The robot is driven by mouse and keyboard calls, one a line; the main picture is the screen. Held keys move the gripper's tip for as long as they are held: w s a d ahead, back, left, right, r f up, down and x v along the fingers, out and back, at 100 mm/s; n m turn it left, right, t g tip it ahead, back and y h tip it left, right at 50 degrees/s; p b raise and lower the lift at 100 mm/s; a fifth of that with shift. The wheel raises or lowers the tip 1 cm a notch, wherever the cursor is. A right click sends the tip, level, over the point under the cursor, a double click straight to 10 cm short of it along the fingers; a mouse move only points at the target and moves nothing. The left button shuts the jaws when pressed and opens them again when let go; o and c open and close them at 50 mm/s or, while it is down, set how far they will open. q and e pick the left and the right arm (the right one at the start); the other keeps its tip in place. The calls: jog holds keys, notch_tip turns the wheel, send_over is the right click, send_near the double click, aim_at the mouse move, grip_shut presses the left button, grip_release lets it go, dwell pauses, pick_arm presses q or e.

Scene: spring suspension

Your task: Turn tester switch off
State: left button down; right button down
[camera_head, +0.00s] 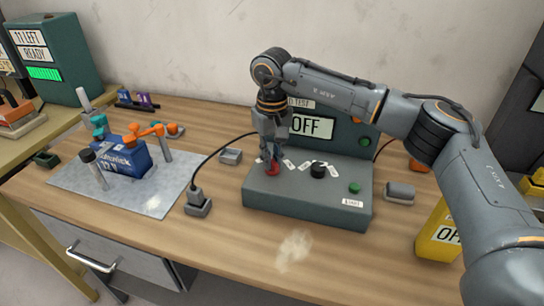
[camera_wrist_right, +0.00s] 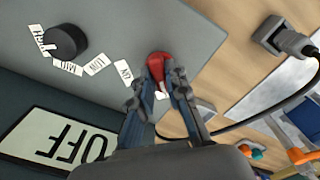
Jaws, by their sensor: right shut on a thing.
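The dark green tester (camera_head: 290,209) stands on the wooden bench, with a sloped panel and an upright screen (camera_head: 313,126) that reads OFF. Its red switch (camera_head: 272,168) is at the left of the panel. My right gripper (camera_head: 271,155) comes down over the switch and is shut on it. In the right wrist view, the red switch (camera_wrist_right: 158,65) sits between the fingertips of the right gripper (camera_wrist_right: 161,78), which partly hide it. A black knob (camera_head: 318,171) with white labels around it and a green button (camera_head: 355,188) are further right. My left gripper is not in view.
A grey mat (camera_head: 152,204) holds a blue block (camera_head: 124,163) and orange tools. A grey block (camera_head: 400,192) and a yellow container (camera_head: 437,239) are at the right.

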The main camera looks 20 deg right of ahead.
aim_at(272, 159)
dwell(0.3)
jog(key=c, duration=1.3)
grip_release()
notch_tip(272, 159, up, 12)
